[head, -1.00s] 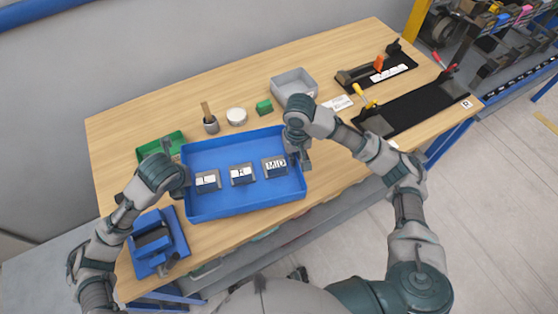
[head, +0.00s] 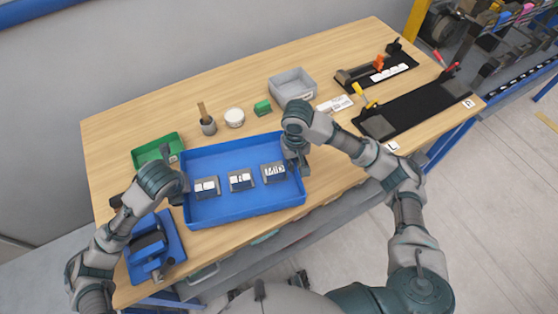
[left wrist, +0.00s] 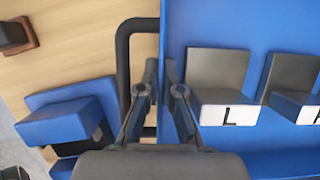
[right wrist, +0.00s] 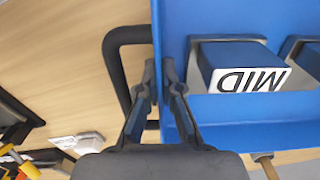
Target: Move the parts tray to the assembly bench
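The blue parts tray (head: 235,211) is at the front of the wooden bench (head: 225,92). It holds three grey-and-blue parts with white labels: the MID part (head: 273,173), a middle one (head: 241,180) and a left one (head: 206,188), marked L in the left wrist view (left wrist: 222,90). My left gripper (left wrist: 161,80) is shut on the tray's left wall, one finger on each side, beside a black handle (left wrist: 123,60). My right gripper (right wrist: 159,80) is shut likewise on the right wall, beside another black handle (right wrist: 108,60). Whether the tray's underside touches the bench is unclear.
Left of the tray are a green bin (head: 157,150) and a blue fixture (head: 155,249). Behind it stand a brush cup (head: 208,126), a white round item (head: 234,117), a green block (head: 262,107) and a grey bin (head: 292,84). Black fixtures (head: 420,106) occupy the right.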

